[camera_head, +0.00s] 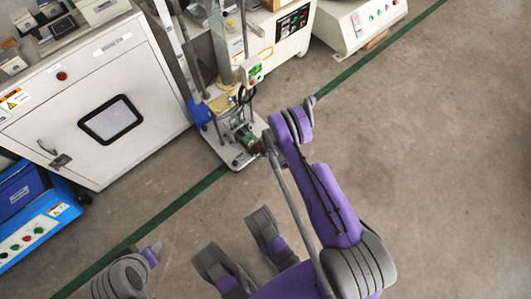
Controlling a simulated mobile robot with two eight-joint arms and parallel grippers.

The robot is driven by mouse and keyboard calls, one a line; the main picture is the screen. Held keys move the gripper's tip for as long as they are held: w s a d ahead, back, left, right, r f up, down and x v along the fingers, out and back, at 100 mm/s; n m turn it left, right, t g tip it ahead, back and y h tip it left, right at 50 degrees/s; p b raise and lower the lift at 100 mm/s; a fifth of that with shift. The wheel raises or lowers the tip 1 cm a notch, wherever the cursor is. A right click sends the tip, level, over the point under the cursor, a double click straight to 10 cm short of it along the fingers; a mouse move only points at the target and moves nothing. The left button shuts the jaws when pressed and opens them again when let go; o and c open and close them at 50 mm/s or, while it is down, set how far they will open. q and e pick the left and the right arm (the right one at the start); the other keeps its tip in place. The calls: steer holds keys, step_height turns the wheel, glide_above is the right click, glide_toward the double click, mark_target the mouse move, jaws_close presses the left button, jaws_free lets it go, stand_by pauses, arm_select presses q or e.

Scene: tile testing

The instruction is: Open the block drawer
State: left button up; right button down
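No drawer is plainly marked as the block drawer. A dark blue front with a pale label (20,191), on the blue machine at the left edge, looks like a drawer front; it is partly cut off, and I cannot tell whether it is open. My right gripper (232,236) is low in the middle, its two grey fingers spread apart with bare floor between them. It is empty and well away from the blue front. Only a grey and purple part of my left arm shows at the bottom left; my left gripper is out of view.
A white cabinet (160,85) with a windowed door and a latch (60,160) stands at upper left. A test stand on a pale base plate (225,150) stands beside it. White control units line the top. A green floor line runs diagonally; open concrete floor (440,150) lies right.

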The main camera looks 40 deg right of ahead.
steer(key=c, duration=0.9)
jaws_free()
steer(key=shift+c, duration=0.2)
steer(key=shift+r, duration=0.1)
step_height(320, 180, up, 10)
steer(key=s+p, duration=0.1)
steer(key=p, duration=0.1)
steer(key=shift+s+d+r+p, duration=0.15)
steer(key=shift+s+r+p, duration=0.1)
steer(key=shift+s+p, duration=0.15)
